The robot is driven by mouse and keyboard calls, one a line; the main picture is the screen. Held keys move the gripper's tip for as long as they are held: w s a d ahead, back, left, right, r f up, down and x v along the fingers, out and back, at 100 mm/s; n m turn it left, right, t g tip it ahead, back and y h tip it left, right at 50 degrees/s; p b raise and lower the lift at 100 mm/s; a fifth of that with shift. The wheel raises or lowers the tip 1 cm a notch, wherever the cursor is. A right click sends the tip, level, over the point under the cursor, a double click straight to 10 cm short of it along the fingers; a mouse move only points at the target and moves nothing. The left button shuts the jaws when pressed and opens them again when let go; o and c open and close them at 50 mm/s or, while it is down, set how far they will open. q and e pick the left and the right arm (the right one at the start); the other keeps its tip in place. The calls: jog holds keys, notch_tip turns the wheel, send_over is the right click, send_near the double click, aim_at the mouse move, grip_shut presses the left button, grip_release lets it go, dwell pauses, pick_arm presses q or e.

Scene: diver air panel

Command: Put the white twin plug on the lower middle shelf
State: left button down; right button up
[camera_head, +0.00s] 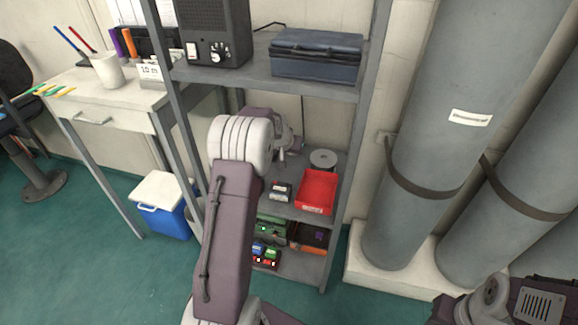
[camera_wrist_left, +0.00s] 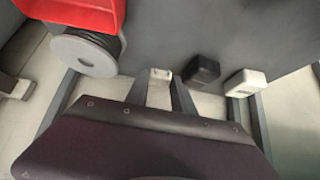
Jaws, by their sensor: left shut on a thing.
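My left arm reaches into the grey rack at the shelf that holds the red bin, which I take as the lower middle shelf (camera_head: 301,171). In the left wrist view my left gripper (camera_wrist_left: 160,84) is shut on a small white piece, seemingly the white twin plug (camera_wrist_left: 160,74). Only its end shows between the fingers, and I cannot tell whether it touches the shelf. A black plug-like block (camera_wrist_left: 203,69) and another white block (camera_wrist_left: 245,83) are to its right, apart from it. In the head view my own arm hides most of the gripper. My right gripper is out of the picture.
The red bin (camera_head: 317,190), a cable spool (camera_head: 323,158) and a small dark box (camera_head: 281,191) occupy this shelf. The shelf above bears a radio (camera_head: 214,30) and a blue case (camera_head: 316,54). Rack posts and large grey cylinders (camera_head: 435,120) flank the right side.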

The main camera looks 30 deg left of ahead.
aim_at(289, 166)
pick_arm(q)
jog(key=shift+w+a+f, duration=0.25)
jog(key=shift+w+a, duration=0.1)
jog(key=shift+a, duration=0.1)
jog(key=shift+f+b, duration=1.55)
jog(key=shift+f, duration=0.65)
jog(key=c, duration=1.1)
grip_release()
jog(key=shift+r, duration=0.1)
jog(key=shift+o, duration=0.2)
jog(key=shift+r, duration=0.1)
jog(key=shift+s+r+p, duration=0.15)
jog(key=shift+r+p, duration=0.15)
jog(key=shift+p, duration=0.1)
jog(key=p+v, duration=0.3)
jog(key=v, duration=0.8)
jog(key=shift+s, duration=0.25)
jog(key=shift+d+r, duration=0.1)
